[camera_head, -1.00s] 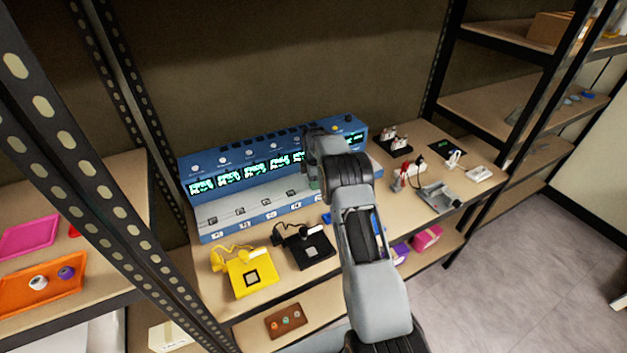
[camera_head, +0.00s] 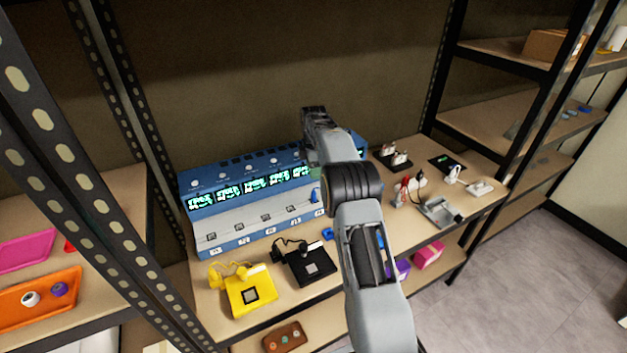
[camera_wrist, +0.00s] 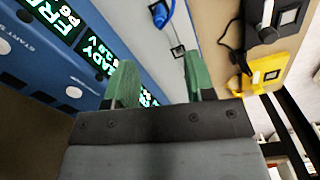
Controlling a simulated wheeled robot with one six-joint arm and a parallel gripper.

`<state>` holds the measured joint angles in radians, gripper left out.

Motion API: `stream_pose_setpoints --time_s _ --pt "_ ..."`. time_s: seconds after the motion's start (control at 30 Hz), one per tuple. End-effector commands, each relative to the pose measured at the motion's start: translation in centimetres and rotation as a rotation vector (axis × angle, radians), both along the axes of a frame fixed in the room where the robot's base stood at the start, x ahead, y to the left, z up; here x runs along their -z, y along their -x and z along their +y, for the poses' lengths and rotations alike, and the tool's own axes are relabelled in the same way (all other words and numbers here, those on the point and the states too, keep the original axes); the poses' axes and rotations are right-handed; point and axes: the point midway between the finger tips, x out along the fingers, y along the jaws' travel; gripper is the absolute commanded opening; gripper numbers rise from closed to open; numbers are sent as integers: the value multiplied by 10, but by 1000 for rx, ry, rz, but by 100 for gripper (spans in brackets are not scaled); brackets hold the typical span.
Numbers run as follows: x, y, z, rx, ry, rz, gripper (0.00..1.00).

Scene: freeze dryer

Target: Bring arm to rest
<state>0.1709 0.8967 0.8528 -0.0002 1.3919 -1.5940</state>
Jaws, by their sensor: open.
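My gripper (camera_wrist: 158,85) is open in the wrist view, with its two green fingers apart and nothing seen between them. In the head view my arm reaches up from the bottom, and its end (camera_head: 317,118) is raised in front of the right part of the blue freeze dryer (camera_head: 225,177). The freeze dryer has a row of lit green displays above several numbered slots. In the wrist view its panel (camera_wrist: 95,15) lies at upper left, close to the fingers. A blue plug-like piece (camera_wrist: 160,14) shows above the gripper.
A yellow device (camera_head: 249,290) and a black device (camera_head: 308,261) stand on the shelf before the dryer. A black rack (camera_head: 395,156) and a grey device (camera_head: 438,212) sit to the right. Shelf posts stand on both sides. An orange tray (camera_head: 38,305) is at left.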

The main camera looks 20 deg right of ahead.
Motion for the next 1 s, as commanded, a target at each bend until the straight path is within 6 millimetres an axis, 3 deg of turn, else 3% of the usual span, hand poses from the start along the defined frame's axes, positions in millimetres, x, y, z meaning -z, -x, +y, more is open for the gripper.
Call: stream_pose_setpoints --time_s 0.33,0.47,0.57,0.63,0.73,0.87,1.0 --pt "-18 0 0 0 0 0 49" --pt "-18 -4 -1 136 2 -21 49" --pt "3 0 0 312 0 -8 49" --pt "23 12 2 459 0 23 49" --pt "26 34 9 662 5 34 49" --pt "13 71 23 897 6 22 49" --pt "-9 129 43 1137 -6 -9 49"
